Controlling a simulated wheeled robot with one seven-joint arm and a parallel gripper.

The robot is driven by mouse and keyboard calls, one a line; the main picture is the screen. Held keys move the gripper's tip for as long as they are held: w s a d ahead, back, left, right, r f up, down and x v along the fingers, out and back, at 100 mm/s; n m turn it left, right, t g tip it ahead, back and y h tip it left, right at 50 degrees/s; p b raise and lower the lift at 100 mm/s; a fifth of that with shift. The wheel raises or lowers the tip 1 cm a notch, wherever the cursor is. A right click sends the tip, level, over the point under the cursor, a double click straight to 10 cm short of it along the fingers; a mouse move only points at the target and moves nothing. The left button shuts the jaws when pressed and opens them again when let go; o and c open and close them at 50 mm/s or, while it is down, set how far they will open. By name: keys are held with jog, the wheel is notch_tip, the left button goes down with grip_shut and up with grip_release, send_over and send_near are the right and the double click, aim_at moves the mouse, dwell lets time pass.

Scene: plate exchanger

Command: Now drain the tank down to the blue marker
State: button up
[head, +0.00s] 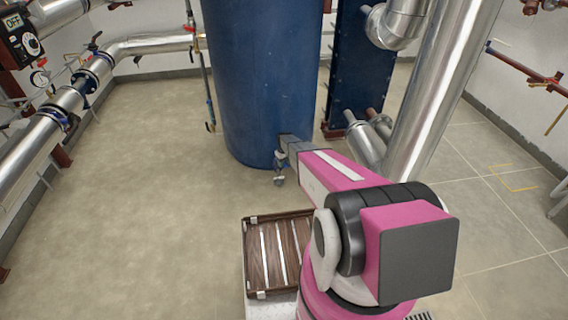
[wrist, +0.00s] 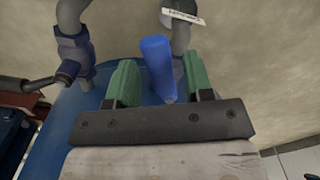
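The large blue tank (head: 262,75) stands upright at the centre of the head view, and no blue marker can be made out on it. A small drain valve (head: 279,172) hangs at its lower front. My gripper (wrist: 160,85) is at this valve and partly hides it in the head view. In the wrist view its green fingers are apart, with a blue valve handle (wrist: 158,65) between them. I cannot tell whether either finger touches the handle. The grey pipe of the valve (wrist: 181,38) is behind the handle, and a white tag (wrist: 183,17) is beside it.
A wooden slatted crate (head: 275,252) is close to my base. Silver pipes (head: 50,130) run along the left wall. A dark blue plate unit (head: 360,70) and a thick silver pipe (head: 440,90) stand right of the tank. The floor at left is clear.

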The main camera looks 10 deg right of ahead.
grip_shut()
jog(key=w+d+n, duration=0.4)
jog(key=w+n, duration=0.3)
jog(key=n, duration=0.6)
jog(key=shift+d, duration=0.25)
jog(key=shift+w, duration=0.1)
dwell(0.4)
jog(key=shift+o, duration=1.2)
grip_release()
jog(key=shift+r, duration=0.1)
